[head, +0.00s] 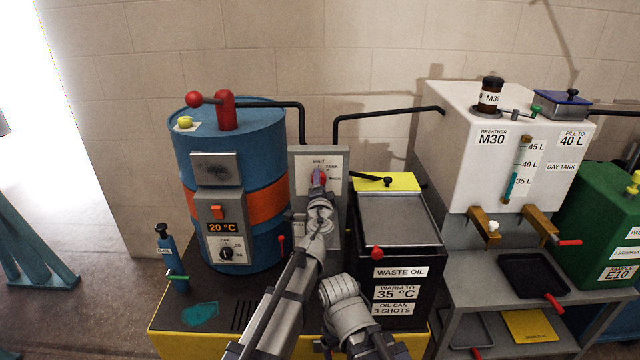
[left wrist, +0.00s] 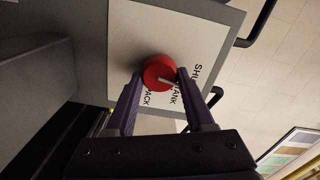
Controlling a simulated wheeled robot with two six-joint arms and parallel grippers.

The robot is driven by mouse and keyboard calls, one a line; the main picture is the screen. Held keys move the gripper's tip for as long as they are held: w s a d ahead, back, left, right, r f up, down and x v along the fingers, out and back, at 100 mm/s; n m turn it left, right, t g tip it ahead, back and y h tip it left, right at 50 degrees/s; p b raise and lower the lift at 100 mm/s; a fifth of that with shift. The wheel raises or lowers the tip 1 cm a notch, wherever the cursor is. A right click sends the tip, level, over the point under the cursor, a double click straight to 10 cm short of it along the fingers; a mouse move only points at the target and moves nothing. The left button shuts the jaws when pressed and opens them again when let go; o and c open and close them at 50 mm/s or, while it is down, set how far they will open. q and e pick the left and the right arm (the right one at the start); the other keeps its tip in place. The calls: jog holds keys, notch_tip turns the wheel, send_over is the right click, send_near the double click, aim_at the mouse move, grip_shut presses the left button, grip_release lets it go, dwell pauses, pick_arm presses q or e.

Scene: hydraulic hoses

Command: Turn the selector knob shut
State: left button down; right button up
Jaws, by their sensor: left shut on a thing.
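The red selector knob (head: 323,177) sits on a white plate (head: 307,182) on a grey upright panel. My left gripper (head: 319,183) is at the knob in the head view. In the left wrist view its dark fingers (left wrist: 158,80) are on both sides of the knob, shut on it. My right gripper's fingers are not seen.
A blue drum (head: 265,160) with a red-balled lever stands left of the panel. A black waste oil box (head: 400,260) stands right. Black pipes (head: 385,112) run above the panel. A white day tank (head: 510,150) stands further right.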

pick_arm(q)
jog(key=shift+n, duration=0.9)
jog(key=shift+c, duration=1.3)
grip_release()
jog(key=shift+s, duration=0.1)
jog(key=s, duration=0.7)
jog(key=shift+s, duration=0.35)
